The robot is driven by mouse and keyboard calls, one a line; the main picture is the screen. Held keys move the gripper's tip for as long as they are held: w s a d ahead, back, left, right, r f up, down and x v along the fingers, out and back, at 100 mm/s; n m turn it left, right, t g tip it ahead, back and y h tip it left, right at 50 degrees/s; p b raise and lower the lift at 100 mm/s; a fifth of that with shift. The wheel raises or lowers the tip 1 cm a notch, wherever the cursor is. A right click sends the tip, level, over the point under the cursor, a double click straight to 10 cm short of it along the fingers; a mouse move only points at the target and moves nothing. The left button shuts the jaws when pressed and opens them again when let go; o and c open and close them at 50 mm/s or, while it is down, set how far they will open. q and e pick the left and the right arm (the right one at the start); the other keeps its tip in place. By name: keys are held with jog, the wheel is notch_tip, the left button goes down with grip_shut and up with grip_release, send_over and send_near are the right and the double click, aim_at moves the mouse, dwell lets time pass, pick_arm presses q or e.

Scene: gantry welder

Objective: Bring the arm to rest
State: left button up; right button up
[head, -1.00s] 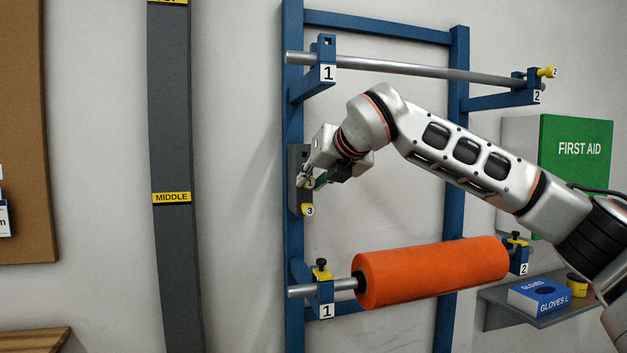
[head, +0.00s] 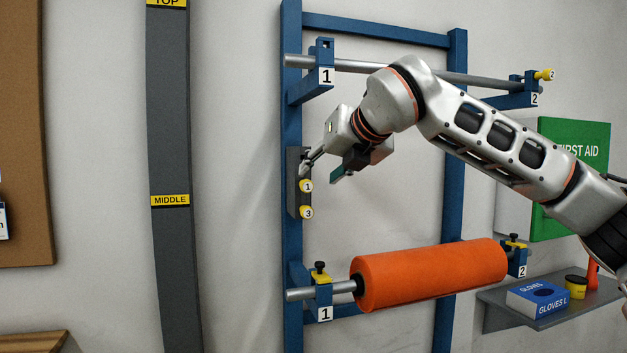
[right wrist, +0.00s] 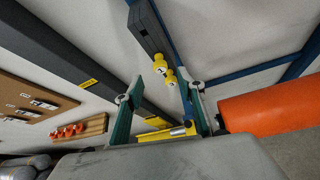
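My right gripper (head: 322,171) is open and empty, a little to the right of the dark pin holder (head: 293,165) on the rack's left post. Its two green-padded fingers stand apart in the right wrist view (right wrist: 161,108). The yellow pins marked 1 (head: 306,187) and 3 (head: 306,212) sit in the holder, clear of the fingers. They also show as yellow knobs beyond the fingertips in the right wrist view (right wrist: 160,66). My right arm reaches in from the right, across the rack. My left gripper is not in view.
The blue rack (head: 457,200) carries an upper bare bar (head: 350,66) and an orange roll (head: 430,274) below. Yellow pin 2 (head: 544,75) is at the upper right bracket. A shelf (head: 500,297) with a gloves box (head: 538,298) is at lower right. A green first-aid box (head: 590,200) stands behind my arm.

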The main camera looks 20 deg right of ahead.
jog(key=a+v, duration=0.1)
jog(key=v, duration=0.4)
jog(key=s+a+f+n+g+y, duration=0.3)
jog(key=a+f+n+g+y, duration=0.3)
jog(key=a+f, duration=1.05)
jog(key=s+a+f+m+g+y, duration=0.3)
jog(key=s+a+f+g+y, duration=0.3)
jog(key=s+a+f+y, duration=0.4)
jog(key=w+d+f+m+t+h, duration=0.1)
jog(key=d+f+m+t+h, duration=0.2)
jog(key=d+f+m+t, duration=0.4)
jog(key=w+d+f+m+t+h, duration=0.2)
jog(key=d+f+m+t+h, duration=0.15)
jog(key=f+m, duration=0.6)
jog(key=w+d+f+m+t+h, duration=0.1)
jog(key=d+f+m+t+h, duration=0.1)
jog(key=d+f+m+t, duration=0.5)
jog(key=s+d+f+m+g+h, duration=0.2)
jog(key=s+f, duration=0.4)
jog(key=f, duration=0.3)
jog(key=s+d+f+m+g+h, duration=0.2)
jog(key=s+d+f+m, duration=0.2)
jog(key=s+f, duration=0.3)
jog(key=s+d+f+m+g+h, duration=0.3)
jog(key=s+f, duration=0.3)
jog(key=f, duration=0.6)
jog(key=shift+s+m, duration=0.25)
jog(key=shift+m, duration=0.1)
